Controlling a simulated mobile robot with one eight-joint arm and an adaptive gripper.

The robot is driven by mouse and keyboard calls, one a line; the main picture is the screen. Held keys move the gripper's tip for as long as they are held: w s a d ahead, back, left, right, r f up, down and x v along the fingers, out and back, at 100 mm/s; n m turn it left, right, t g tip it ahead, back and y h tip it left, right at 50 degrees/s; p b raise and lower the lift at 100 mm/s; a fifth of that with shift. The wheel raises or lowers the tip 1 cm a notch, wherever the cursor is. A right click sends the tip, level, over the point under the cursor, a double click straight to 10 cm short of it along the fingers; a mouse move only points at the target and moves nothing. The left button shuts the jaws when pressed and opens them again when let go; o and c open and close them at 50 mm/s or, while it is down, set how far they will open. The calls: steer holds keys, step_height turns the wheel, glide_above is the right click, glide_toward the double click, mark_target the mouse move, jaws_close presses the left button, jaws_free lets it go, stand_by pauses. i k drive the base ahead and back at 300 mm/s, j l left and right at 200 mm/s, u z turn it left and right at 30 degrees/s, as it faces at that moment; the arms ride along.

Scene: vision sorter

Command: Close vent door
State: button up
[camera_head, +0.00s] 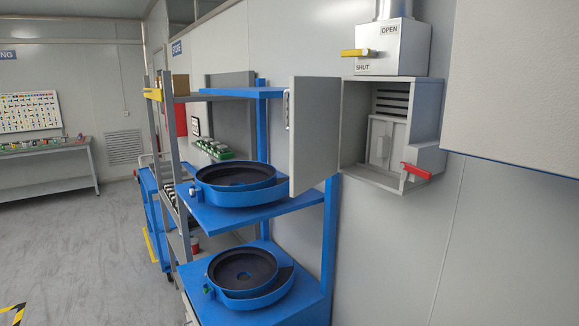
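The vent door (313,135) is a flat grey panel that stands wide open, swung out to the left of its wall box. A small handle (287,108) sits on its left edge. The grey vent box (391,135) is on the wall, its inside exposed with dark slats and a pale inner panel. A red lever (416,171) sticks out at its lower right. Above it, a box marked OPEN and SHUT (393,47) has a yellow lever (358,53) pointing left. My gripper is not in view.
A blue shelf rack with an upper round feeder bowl (240,172) and a lower bowl (250,268) stands left of and below the door. A large pale panel (515,80) fills the upper right. Open grey floor (80,250) lies at left, with a workbench (45,158) beyond.

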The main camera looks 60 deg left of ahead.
mark_target(315, 101)
steer(key=k+j+u, duration=0.15)
steer(key=j+u, duration=0.15)
steer(key=j, duration=1.05)
steer(key=j+u, duration=0.35)
steer(key=j, duration=1)
